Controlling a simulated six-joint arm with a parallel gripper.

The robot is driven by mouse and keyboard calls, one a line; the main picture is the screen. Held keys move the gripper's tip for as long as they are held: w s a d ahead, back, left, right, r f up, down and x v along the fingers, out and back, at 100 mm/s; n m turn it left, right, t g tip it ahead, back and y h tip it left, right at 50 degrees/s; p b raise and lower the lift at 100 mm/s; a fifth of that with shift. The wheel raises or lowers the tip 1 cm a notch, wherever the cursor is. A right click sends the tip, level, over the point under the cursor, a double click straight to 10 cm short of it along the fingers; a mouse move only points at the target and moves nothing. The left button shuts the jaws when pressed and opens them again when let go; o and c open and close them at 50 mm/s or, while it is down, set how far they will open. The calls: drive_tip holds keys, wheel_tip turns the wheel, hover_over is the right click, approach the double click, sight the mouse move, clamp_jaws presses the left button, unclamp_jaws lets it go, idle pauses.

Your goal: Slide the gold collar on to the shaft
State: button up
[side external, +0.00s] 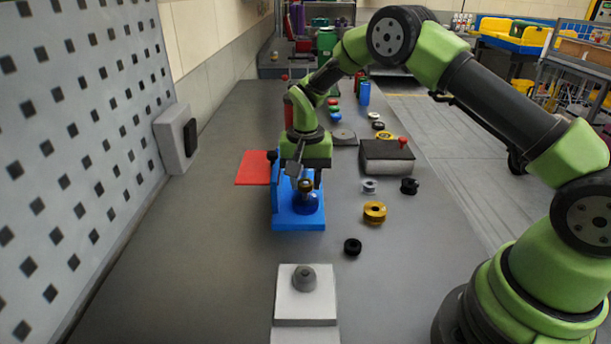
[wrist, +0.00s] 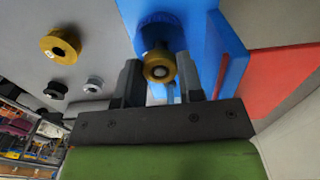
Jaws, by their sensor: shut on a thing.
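My gripper (side external: 302,175) points down over the blue fixture (side external: 285,220) and is shut on a small gold collar (side external: 306,186). In the wrist view the gold collar (wrist: 159,70) sits between the two dark fingertips (wrist: 157,66). A pale round spot shows in the collar's middle; I cannot tell whether it is the shaft's end inside the bore. The collar is just above the fixture's round blue part (side external: 307,202). The shaft itself is mostly hidden by the collar and fingers.
A larger gold ring (side external: 374,212), a silver collar (side external: 369,186) and black collars (side external: 352,247) (side external: 409,186) lie right of the fixture. A white block with a grey knob (side external: 305,279) stands in front. A red mat (side external: 253,168) lies behind left.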

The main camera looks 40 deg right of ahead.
drive_tip(key=o, duration=1)
drive_tip(key=shift+r, duration=0.1)
wheel_tip(320, 180, up, 10)
drive_tip(key=shift+f, duration=0.15)
